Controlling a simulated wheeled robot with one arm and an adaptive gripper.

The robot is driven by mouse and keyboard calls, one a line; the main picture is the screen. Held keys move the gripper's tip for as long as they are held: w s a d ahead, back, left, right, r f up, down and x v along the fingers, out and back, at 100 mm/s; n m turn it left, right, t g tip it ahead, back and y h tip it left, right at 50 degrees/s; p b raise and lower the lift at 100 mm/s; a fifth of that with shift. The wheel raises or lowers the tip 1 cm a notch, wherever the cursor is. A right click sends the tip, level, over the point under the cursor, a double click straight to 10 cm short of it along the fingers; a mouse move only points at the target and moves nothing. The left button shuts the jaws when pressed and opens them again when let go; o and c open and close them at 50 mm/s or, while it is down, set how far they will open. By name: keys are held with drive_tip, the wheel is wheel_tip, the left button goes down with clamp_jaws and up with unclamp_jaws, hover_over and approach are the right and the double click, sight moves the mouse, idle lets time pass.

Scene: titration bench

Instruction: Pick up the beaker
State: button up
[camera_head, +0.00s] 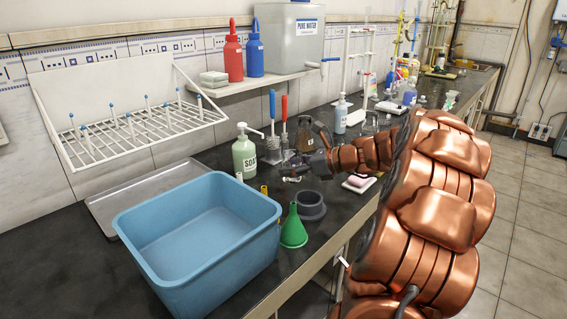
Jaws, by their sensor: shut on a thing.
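My gripper (297,167) is small and dark in the head view, at the end of my copper-coloured arm, over the bench to the right of the soap bottle. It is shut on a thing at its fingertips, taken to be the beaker. The beaker is clear glass, small and mostly hidden by the gripper, so its outline is hard to make out. I cannot tell whether it touches the bench.
A blue basin (144,219), green funnel (293,231) and dark grey ring (311,207) stand in front. The green soap bottle (244,156) and brushes (284,110) are close behind. A pink sponge (358,182) lies right. Bottles and glassware crowd the back.

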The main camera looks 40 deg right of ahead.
drive_tip(key=s+d, duration=0.1)
drive_tip(key=s, duration=0.7)
idle(0.6)
drive_tip(key=shift+r, duration=0.2)
idle(0.5)
